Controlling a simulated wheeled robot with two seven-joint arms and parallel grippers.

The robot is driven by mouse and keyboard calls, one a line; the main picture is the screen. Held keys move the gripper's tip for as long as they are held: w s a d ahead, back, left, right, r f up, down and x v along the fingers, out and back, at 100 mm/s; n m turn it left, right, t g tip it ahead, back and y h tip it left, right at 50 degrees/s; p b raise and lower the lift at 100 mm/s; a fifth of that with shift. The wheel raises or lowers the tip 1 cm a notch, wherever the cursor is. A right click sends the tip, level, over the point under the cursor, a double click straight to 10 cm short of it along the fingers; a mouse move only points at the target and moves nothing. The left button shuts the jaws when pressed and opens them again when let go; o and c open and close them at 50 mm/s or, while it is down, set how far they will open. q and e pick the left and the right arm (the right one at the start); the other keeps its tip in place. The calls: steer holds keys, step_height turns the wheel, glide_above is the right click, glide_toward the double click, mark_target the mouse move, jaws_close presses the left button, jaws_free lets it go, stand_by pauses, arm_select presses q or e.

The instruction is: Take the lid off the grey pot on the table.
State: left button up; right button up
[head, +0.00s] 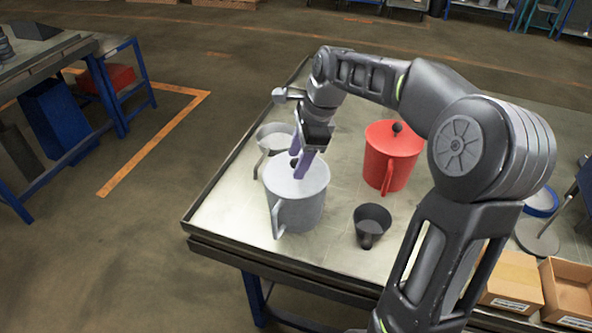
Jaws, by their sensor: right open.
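The grey pot (298,214) stands upright on the table near its left corner, with a handle at its lower left. Its grey lid (312,184) sits on top. My right gripper (300,172) is open and points down at the lid's middle, with its fingers around or just beside the dark knob. The fingers hide part of the knob and lid, so I cannot tell whether they touch it. My left gripper is not in view.
A red pot (388,160) with a black knob stands right of the grey pot. A dark cup (371,224) is in front, and a light grey pan (272,137) is behind. Cardboard boxes (513,282) lie at the lower right. The table's left edge (240,150) is close.

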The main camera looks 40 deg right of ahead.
steer(key=shift+c, duration=0.4)
jaws_close()
stand_by(0.6)
